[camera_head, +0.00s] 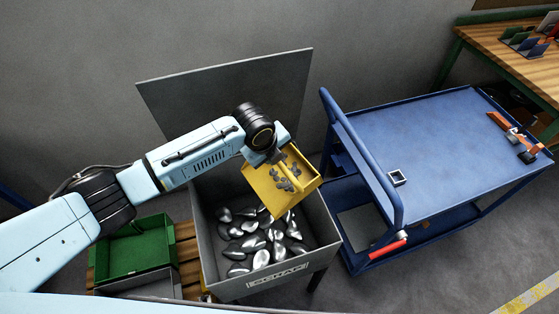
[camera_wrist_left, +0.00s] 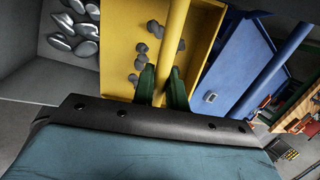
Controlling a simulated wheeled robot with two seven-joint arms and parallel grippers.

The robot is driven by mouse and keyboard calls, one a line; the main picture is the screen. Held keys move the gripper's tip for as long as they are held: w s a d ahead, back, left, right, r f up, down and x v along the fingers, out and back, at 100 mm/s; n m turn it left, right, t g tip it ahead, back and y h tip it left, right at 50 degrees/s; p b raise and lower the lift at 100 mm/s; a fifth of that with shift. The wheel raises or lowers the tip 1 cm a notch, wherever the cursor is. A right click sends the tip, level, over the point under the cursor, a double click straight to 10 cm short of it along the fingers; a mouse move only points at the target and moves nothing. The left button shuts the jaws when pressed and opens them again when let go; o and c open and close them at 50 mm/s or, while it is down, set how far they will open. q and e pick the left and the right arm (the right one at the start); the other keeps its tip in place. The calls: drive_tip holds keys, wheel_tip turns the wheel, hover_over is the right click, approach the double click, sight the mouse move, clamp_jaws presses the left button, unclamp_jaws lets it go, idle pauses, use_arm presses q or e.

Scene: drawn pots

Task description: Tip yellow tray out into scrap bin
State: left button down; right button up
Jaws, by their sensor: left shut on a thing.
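The yellow tray (camera_head: 256,182) is held above the right side of the scrap bin (camera_head: 212,272). Several small dark grey lumps (camera_head: 287,178) lie in the tray. In the left wrist view the tray (camera_wrist_left: 116,66) fills the upper middle, with a yellow bar across it. My left gripper (camera_wrist_left: 161,82) is shut on this bar, with a dark green finger on each side. In the head view the wrist hides most of the gripper. The open grey bin holds several shiny metal pieces (camera_head: 262,238), and its front label reads SCRAP. My right gripper is not in view.
A blue cart (camera_head: 430,140) with a raised handle (camera_head: 372,165) stands close to the bin's right side. A green tray (camera_head: 136,248) sits on wooden slats left of the bin. A grey panel (camera_head: 235,88) rises behind the bin. A wooden bench (camera_head: 500,55) is at top right.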

use_arm(q)
drive_tip(key=shift+s+a+r+t+h+p, duration=0.25)
drive_tip(key=shift+a+h+p, duration=0.05)
drive_tip(key=shift+a+p, duration=0.2)
drive_tip(key=shift+s+a+r+t+h+p, duration=0.25)
drive_tip(key=shift+a+h+p, duration=0.1)
drive_tip(key=shift+p, duration=0.15)
idle(0.4)
drive_tip(key=shift+s+a+r+t+h+p, duration=0.25)
drive_tip(key=shift+s+a+t+h+p, duration=0.25)
drive_tip(key=shift+a, duration=0.25)
idle(0.5)
